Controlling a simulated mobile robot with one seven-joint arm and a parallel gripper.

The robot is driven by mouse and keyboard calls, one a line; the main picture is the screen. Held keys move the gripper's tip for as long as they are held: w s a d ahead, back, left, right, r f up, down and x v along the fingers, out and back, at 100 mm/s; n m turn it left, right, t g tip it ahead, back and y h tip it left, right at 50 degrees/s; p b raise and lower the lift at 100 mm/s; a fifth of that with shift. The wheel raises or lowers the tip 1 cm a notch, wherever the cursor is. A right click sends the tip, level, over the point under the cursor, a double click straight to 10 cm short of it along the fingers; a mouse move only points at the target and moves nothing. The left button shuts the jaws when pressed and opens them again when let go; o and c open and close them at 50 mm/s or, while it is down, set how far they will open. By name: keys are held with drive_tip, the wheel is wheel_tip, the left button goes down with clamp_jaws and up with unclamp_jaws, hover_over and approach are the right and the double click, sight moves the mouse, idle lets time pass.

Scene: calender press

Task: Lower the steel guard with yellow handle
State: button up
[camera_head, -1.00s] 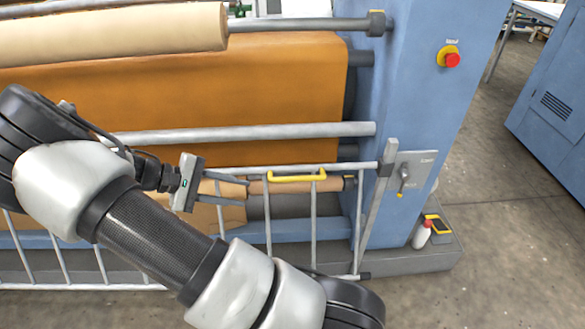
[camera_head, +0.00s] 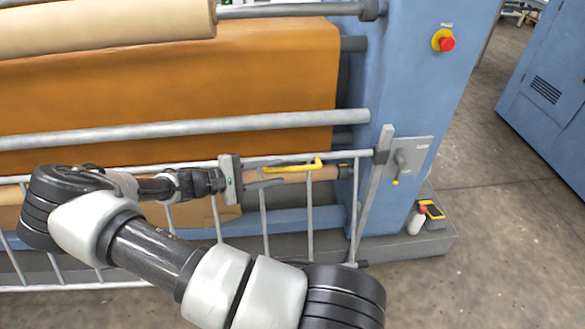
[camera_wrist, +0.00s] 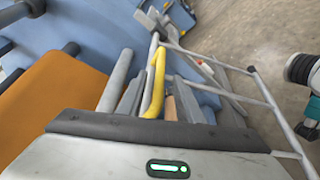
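The steel guard (camera_head: 264,228) is a barred railing standing upright in front of the machine's rollers. Its yellow handle (camera_head: 293,166) is on the top rail, near the right end. In the head view my gripper (camera_head: 263,173) is level with the top rail, just left of the handle, with its fingers pointing right toward it. The handle also shows in the wrist view (camera_wrist: 155,82), ahead of the palm and between the spread fingers. My gripper looks open and empty. I cannot tell whether a finger touches the handle or rail.
A blue machine column (camera_head: 405,90) with a red stop button (camera_head: 446,43) stands right of the guard. A lever panel (camera_head: 405,160) sits beside the guard's end. A white bottle (camera_head: 416,222) is on the low ledge.

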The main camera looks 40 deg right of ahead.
sight(285, 170)
drive_tip(key=x, duration=0.6)
drive_tip(key=shift+s+d, duration=0.1)
drive_tip(key=shift+d, duration=0.1)
drive_tip(key=shift+c, duration=0.2)
clamp_jaws()
